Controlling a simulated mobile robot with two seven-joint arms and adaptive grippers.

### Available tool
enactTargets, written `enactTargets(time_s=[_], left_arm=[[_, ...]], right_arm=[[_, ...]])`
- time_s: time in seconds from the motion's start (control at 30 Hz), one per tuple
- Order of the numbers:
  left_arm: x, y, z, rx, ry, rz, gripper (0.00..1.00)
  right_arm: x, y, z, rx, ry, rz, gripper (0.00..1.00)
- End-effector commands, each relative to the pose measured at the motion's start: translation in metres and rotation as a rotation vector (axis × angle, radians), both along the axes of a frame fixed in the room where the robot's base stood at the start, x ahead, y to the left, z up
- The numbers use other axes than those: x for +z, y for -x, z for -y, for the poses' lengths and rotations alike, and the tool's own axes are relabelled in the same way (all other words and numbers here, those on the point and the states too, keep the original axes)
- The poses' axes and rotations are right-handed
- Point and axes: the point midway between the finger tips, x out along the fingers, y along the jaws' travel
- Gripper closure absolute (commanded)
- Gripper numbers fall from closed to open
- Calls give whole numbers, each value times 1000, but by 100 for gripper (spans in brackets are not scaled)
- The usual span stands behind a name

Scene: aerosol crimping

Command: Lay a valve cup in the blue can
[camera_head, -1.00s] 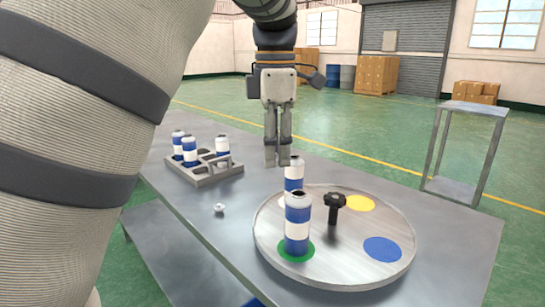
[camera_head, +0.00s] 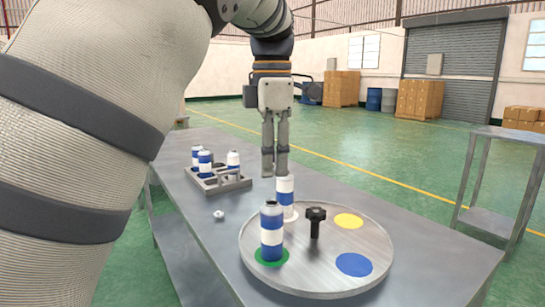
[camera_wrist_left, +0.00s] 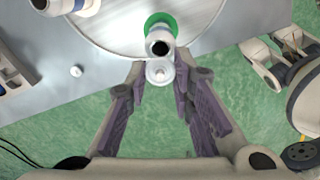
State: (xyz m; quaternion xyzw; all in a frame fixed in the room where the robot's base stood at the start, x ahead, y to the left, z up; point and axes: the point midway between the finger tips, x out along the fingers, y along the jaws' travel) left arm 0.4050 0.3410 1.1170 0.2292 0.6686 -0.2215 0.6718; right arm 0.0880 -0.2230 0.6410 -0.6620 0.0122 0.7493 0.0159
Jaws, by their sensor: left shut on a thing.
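The blue can (camera_head: 271,232) with a white band stands upright on the green spot of the round turntable (camera_head: 328,278). The left wrist view shows its dark open mouth (camera_wrist_left: 160,47). My left gripper (camera_head: 275,174) points down in mid-air, its fingers closed together. In the left wrist view the left gripper (camera_wrist_left: 160,76) is shut on a small pale round valve cup (camera_wrist_left: 159,72), which overlaps the can's near side in that picture. The height gap between cup and can is hard to tell. Another small valve cup (camera_head: 219,215) lies loose on the table.
A second blue-and-white can (camera_head: 285,198) stands on the turntable behind the first. A black knob (camera_head: 315,216) rises at its centre. A grey rack (camera_head: 224,184) with several cans stands further left. Yellow (camera_head: 348,221) and blue (camera_head: 354,265) spots are bare.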

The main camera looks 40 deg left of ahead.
Motion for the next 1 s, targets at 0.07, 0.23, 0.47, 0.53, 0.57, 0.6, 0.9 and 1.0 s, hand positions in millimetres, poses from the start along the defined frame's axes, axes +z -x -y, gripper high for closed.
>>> enactTargets(time_s=[0.07, 0.23, 0.47, 0.53, 0.57, 0.6, 0.9, 1.0], left_arm=[[-9, 0, 1, -1, 1, -3, 86], [-30, 0, 1, -2, 1, -2, 86], [-49, 0, 0, -1, 0, 0, 86], [-51, 0, 0, 0, 1, -1, 86], [-52, 0, 0, 0, 1, -1, 86], [-52, 0, 0, -1, 0, 0, 86], [-53, 0, 0, -1, 0, 0, 86], [-53, 0, 0, -1, 0, 0, 86]], right_arm=[[0, 0, 0, 0, 0, 0, 60], [0, 0, 0, 0, 0, 0, 60], [0, 0, 0, 0, 0, 0, 60], [0, 0, 0, 0, 0, 0, 60], [0, 0, 0, 0, 0, 0, 60], [0, 0, 0, 0, 0, 0, 60], [0, 0, 0, 0, 0, 0, 60], [0, 0, 0, 0, 0, 0, 60]])
